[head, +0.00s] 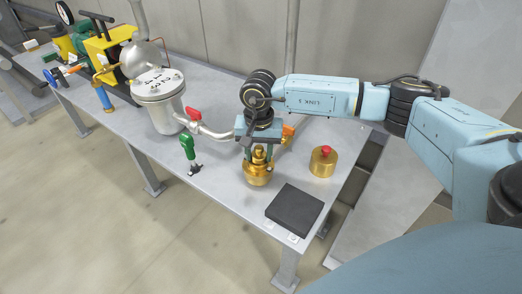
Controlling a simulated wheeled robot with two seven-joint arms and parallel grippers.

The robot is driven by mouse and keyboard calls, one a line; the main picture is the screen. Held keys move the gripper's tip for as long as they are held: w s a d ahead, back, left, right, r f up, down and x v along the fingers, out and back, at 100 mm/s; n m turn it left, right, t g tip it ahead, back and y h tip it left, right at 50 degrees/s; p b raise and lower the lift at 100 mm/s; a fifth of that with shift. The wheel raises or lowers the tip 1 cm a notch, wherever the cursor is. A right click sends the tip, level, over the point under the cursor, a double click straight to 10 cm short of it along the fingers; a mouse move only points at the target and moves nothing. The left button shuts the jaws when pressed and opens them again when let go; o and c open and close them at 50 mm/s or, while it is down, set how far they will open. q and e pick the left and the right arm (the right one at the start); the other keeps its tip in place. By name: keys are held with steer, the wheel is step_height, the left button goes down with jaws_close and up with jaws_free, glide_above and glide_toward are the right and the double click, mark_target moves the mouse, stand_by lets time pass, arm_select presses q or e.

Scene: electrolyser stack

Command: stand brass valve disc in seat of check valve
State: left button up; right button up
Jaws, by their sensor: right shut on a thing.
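My right gripper (258,158) points down at the near part of the bench, shut on the brass valve disc (259,152). Only the upper part of the disc shows between the fingers. The check valve (257,179) is a round brass body directly below, at the end of the grey pipe. The disc's lower part meets the open top of the body in the picture. I cannot tell whether it touches the seat, which is hidden. My left gripper is not in view.
A brass cap with a red knob (322,161) stands to the right. A black mat (295,209) lies at the front corner. A green-handled tool (187,146) stands to the left, near a red-handled pipe valve (194,114) and a silver canister (160,100).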

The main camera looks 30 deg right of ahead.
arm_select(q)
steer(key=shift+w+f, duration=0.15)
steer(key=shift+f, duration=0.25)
arm_select(e)
steer(key=shift+d+f, duration=0.3)
steer(key=shift+d, duration=0.05)
steer(key=shift+s, duration=0.1)
steer(key=o, duration=1)
steer(key=shift+o, duration=0.7)
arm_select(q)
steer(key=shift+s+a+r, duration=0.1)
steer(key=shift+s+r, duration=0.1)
arm_select(e)
steer(key=shift+a+r, duration=0.15)
steer(key=shift+a, duration=0.15)
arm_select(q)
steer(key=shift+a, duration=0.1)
